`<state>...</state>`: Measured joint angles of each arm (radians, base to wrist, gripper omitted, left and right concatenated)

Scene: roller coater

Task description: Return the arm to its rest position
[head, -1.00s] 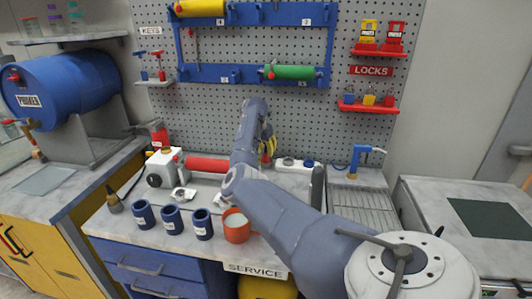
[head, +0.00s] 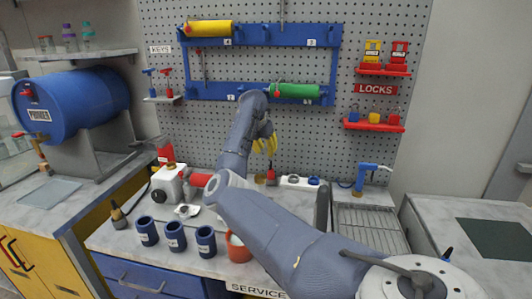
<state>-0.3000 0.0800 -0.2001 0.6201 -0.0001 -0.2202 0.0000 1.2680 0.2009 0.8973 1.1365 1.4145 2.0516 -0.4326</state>
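My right arm comes in from the lower right and reaches up across the middle of the bench in the head view. My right gripper (head: 265,146), with yellow fingers, is at the far end of this arm, in front of the pegboard and above the back of the bench. Nothing shows held in it, but its fingers are small and partly behind the wrist, so their opening is unclear. A red roller (head: 200,180) lies on the bench, partly hidden by my arm. My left gripper is not in view.
A blue rack (head: 212,90) on the pegboard holds a yellow roller (head: 208,29) and a green roller (head: 295,91). Blue cups (head: 176,236) and an orange cup (head: 238,250) stand at the bench front. A blue tap (head: 367,172) stands right of my arm. A blue drum (head: 75,100) is at left.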

